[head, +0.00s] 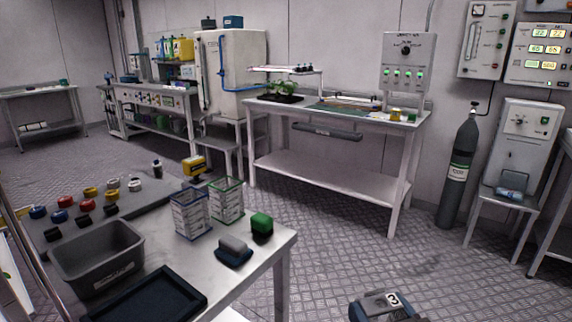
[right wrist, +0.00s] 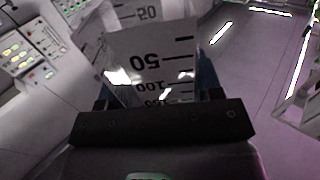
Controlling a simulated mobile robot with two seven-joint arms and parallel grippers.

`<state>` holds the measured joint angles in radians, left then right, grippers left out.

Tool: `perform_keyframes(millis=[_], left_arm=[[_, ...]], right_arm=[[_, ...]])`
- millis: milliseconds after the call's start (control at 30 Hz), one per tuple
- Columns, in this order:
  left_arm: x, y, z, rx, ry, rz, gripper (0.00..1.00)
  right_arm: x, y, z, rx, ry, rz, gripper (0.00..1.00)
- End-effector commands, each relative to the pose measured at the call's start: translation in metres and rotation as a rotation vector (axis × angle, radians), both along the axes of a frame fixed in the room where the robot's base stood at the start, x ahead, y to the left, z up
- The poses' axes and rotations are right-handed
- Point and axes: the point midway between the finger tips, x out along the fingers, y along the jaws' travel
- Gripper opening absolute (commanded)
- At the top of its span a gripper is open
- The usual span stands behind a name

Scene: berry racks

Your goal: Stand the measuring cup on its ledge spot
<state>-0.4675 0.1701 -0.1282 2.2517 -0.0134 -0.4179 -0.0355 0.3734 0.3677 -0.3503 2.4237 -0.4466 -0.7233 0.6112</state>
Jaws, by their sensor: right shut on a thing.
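A clear measuring cup (right wrist: 150,62) with black 50 and 100 marks fills the middle of the right wrist view. My right gripper (right wrist: 157,88) is shut on it, with a dark finger on each side of the cup. In the head view, a blue-grey part of my right arm marked 3 shows at the bottom edge; the held cup cannot be made out there. My left gripper is not in view. I cannot tell which place is the cup's ledge spot.
A near table (head: 270,243) holds a grey bin (head: 95,262), a dark tray (head: 150,298), a blue-rimmed container (head: 190,215) and a green-rimmed container (head: 227,203). A white bench (head: 335,180) stands against the wall, with a gas cylinder (head: 458,180) to its right. Open floor lies between.

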Motion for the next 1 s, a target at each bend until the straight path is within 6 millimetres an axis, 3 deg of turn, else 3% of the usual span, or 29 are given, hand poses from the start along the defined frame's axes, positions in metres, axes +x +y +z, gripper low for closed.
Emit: perform_keyframes(millis=[200, 433, 467, 500, 600, 1000], left_arm=[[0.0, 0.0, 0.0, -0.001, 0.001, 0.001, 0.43], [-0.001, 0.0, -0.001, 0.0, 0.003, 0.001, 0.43], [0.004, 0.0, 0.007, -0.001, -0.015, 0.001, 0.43], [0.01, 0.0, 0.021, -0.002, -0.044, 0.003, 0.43], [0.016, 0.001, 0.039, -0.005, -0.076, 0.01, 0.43], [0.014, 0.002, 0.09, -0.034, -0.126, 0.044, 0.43]], right_arm=[[-0.032, -0.051, -0.007, 0.003, 0.007, -0.155, 0.36], [-0.056, -0.074, -0.041, 0.0, 0.007, -0.225, 0.36], [-0.058, -0.074, -0.037, -0.001, -0.002, -0.225, 0.36], [-0.057, -0.073, -0.019, 0.001, -0.023, -0.221, 0.36], [-0.059, -0.073, -0.001, 0.002, -0.038, -0.219, 0.36], [-0.073, -0.072, 0.049, 0.004, -0.041, -0.217, 0.36]])
